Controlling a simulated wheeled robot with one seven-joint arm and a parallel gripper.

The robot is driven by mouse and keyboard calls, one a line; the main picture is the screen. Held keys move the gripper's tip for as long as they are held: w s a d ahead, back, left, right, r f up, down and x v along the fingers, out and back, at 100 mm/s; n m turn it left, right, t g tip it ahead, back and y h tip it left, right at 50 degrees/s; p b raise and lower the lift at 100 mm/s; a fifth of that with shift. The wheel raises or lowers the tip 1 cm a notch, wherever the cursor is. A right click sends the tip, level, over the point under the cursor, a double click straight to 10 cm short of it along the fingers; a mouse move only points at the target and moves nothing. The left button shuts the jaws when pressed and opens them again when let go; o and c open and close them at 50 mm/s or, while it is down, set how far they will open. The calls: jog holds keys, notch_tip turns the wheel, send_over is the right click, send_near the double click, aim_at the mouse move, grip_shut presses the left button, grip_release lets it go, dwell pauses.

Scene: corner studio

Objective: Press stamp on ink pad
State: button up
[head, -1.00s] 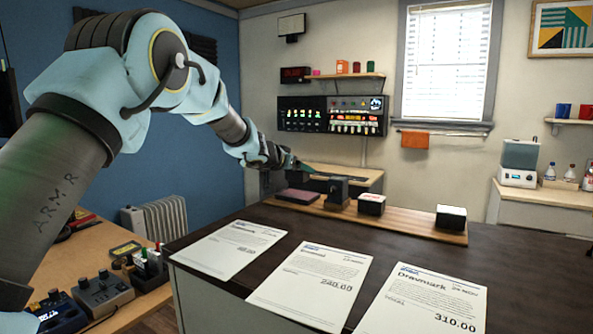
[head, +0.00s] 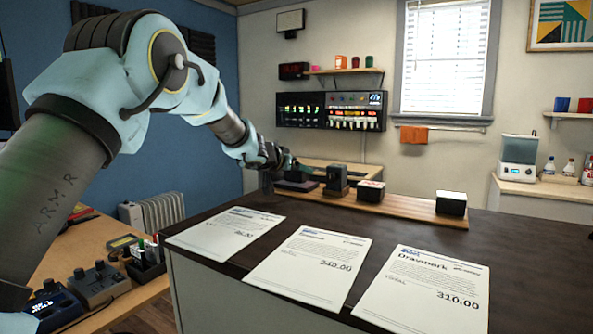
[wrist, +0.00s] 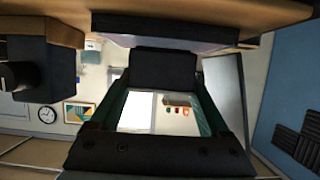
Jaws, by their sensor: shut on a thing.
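My gripper (head: 302,173) is at the left end of the wooden board, low over the dark ink pad (head: 295,186). In the wrist view my gripper (wrist: 165,92) is shut on a black block, the stamp (wrist: 165,70), held between its two teal-sided fingers. The board and the ink pad (wrist: 170,28) show along the top of that view. The stamp's face is right at the pad's surface; I cannot tell whether they are pressed together. In the head view the stamp is mostly hidden by my gripper.
Three printed sheets (head: 308,262) lie on the dark table in front.

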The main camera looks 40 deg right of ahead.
jog(key=shift+f, duration=0.4)
dwell(1.2)
jog(key=shift+r, duration=0.1)
notch_tip(320, 180, up, 8)
jog(key=p, duration=0.8)
jog(key=shift+f, duration=0.25)
